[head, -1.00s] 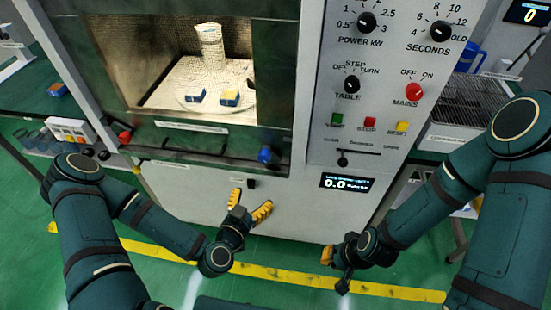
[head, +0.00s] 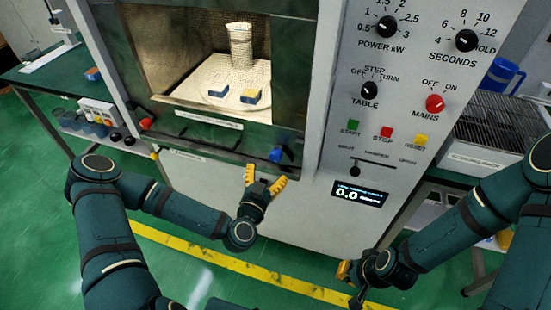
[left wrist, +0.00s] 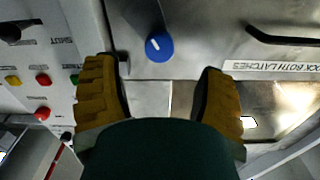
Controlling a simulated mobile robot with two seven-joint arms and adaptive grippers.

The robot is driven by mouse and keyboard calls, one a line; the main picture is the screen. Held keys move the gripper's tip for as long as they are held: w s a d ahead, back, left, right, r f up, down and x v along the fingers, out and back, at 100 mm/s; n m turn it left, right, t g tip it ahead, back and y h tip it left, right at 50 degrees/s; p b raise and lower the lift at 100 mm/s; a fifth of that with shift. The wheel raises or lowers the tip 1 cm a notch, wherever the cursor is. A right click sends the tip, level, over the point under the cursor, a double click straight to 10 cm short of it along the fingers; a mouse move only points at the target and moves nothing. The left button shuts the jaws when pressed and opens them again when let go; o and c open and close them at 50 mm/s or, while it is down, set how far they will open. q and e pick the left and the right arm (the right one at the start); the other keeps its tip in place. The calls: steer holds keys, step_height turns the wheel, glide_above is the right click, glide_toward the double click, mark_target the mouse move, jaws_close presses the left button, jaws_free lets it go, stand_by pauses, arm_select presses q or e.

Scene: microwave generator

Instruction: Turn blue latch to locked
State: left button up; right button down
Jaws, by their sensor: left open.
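The blue latch (head: 276,155) sits at the lower right corner of the microwave door frame. My left gripper (head: 264,176) is open just below the latch. In the left wrist view its yellow fingers (left wrist: 164,85) stand apart on either side, with the latch ahead between them and not touched. My right gripper (head: 347,283) hangs low at the right, away from the panel; its opening is unclear.
A red latch (head: 147,123) sits at the door's lower left. The control panel with dials, a red mains knob (head: 434,103) and a display (head: 360,193) is right of the blue latch. Two small blue-and-yellow blocks and a cylinder are inside the chamber. Floor below is clear.

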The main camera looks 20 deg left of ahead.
mark_target(274, 159)
arm_select(q)
steer(key=w, duration=0.7)
steer(key=shift+w+d+b, duration=0.1)
steer(key=shift+b, duration=0.25)
jaws_close()
